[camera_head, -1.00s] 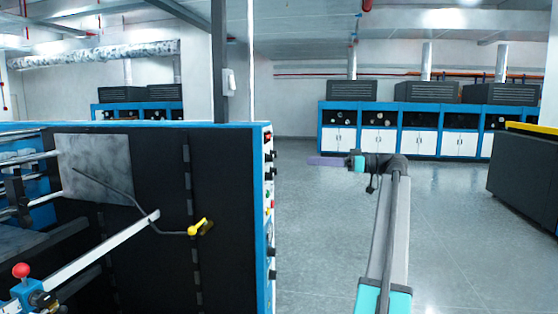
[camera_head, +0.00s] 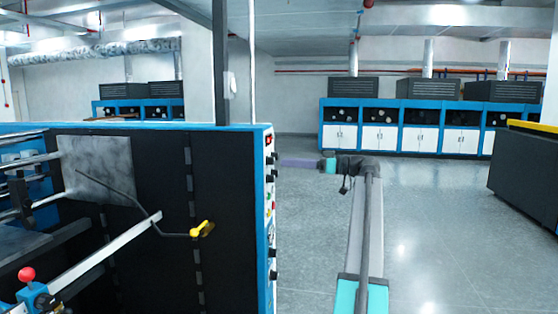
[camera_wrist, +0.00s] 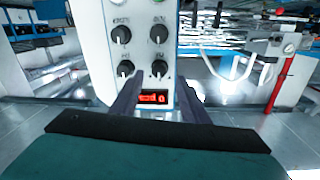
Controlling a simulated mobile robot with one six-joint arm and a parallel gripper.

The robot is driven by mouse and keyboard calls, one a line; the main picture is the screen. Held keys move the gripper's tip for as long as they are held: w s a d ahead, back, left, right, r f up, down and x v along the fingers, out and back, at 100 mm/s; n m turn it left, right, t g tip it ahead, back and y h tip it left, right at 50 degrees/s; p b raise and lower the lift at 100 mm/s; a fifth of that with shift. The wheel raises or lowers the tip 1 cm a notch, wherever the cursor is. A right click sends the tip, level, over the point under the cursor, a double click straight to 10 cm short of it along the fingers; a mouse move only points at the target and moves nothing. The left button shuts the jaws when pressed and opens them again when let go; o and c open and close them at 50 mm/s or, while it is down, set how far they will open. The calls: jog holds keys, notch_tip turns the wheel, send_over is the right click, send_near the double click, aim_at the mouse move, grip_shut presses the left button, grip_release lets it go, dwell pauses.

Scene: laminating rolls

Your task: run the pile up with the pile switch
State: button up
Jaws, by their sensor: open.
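The control panel (camera_head: 268,215) is a narrow white strip on the blue-edged end of the black machine. It carries black knobs, small coloured buttons and a red-lit display. In the wrist view, which looks upside down, black rotary knobs (camera_wrist: 122,69) and the red display (camera_wrist: 153,98) show on the panel face. I cannot tell which control is the pile switch; the labels are too small to read. My gripper (camera_head: 284,162) is open and empty, with its fingers pointing at the upper part of the panel. In the wrist view its two dark fingers (camera_wrist: 159,88) flank the display area.
A yellow-handled crank (camera_head: 202,229) and a red-knobbed lever (camera_head: 27,273) are on the machine's near side. Blue cabinets (camera_head: 402,128) line the far wall. A dark yellow-topped unit (camera_head: 525,170) stands at right. The floor (camera_head: 430,235) between is clear.

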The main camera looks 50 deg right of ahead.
aim_at(270, 161)
jog(key=shift+p+x, duration=0.55)
jog(key=shift+x, duration=1.8)
